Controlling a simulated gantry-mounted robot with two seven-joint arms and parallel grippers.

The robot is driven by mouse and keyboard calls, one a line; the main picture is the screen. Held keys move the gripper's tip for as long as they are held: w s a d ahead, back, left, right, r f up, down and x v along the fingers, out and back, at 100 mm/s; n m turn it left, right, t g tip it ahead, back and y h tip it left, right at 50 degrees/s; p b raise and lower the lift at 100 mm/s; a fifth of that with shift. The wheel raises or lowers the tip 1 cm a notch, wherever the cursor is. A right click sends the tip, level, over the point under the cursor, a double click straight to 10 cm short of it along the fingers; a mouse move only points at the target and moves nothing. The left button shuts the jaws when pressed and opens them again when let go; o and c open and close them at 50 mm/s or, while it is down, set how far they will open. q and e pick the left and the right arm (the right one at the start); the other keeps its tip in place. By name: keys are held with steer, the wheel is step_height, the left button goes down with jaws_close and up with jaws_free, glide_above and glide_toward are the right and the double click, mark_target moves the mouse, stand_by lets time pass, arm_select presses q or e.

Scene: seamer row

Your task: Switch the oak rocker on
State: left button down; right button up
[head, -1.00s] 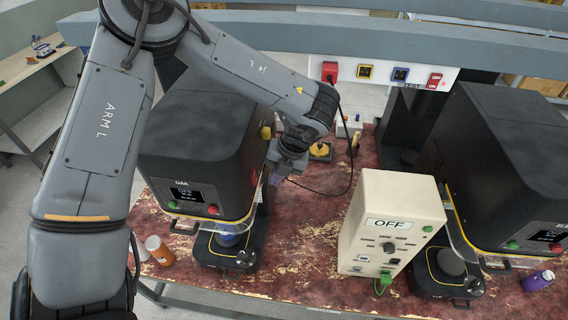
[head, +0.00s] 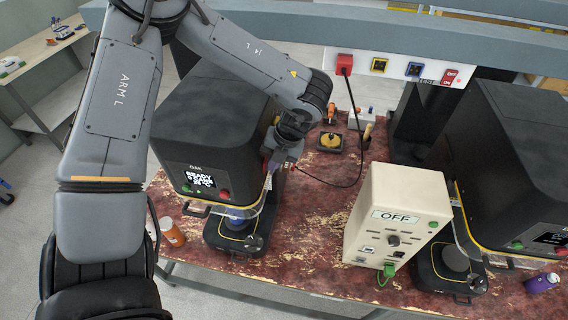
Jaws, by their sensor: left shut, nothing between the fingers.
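The OAK machine (head: 210,110) is a dark box on the left of the bench, with its name on the front. My left gripper (head: 270,164) is shut and empty, close against the machine's right side near the front corner. I cannot tell whether it touches. I cannot make out the oak rocker; the gripper and wrist cover part of that side. My right gripper is not in view.
A black cable (head: 362,150) loops from a red plug (head: 345,64) on the rail towards the OAK machine. A cream box marked OFF (head: 375,225) stands right of it, then a second dark machine (head: 510,140). An orange bottle (head: 173,232) stands at the left edge.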

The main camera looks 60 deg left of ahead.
arm_select(q)
steer(key=shift+a, duration=0.1)
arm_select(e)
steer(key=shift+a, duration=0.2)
arm_select(q)
steer(key=shift+r, duration=0.15)
steer(key=shift+r+p, duration=0.5)
steer(key=shift+r, duration=0.15)
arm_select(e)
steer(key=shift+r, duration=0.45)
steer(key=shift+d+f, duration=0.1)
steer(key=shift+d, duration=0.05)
arm_select(q)
steer(key=w+d+r+b, duration=0.1)
steer(key=w+d+r, duration=0.1)
steer(key=r, duration=0.3)
steer(key=w+d+r, duration=0.2)
steer(key=w+r, duration=0.1)
steer(key=r, duration=0.2)
steer(key=shift+w+d+b, duration=0.3)
steer(key=shift+b, duration=0.1)
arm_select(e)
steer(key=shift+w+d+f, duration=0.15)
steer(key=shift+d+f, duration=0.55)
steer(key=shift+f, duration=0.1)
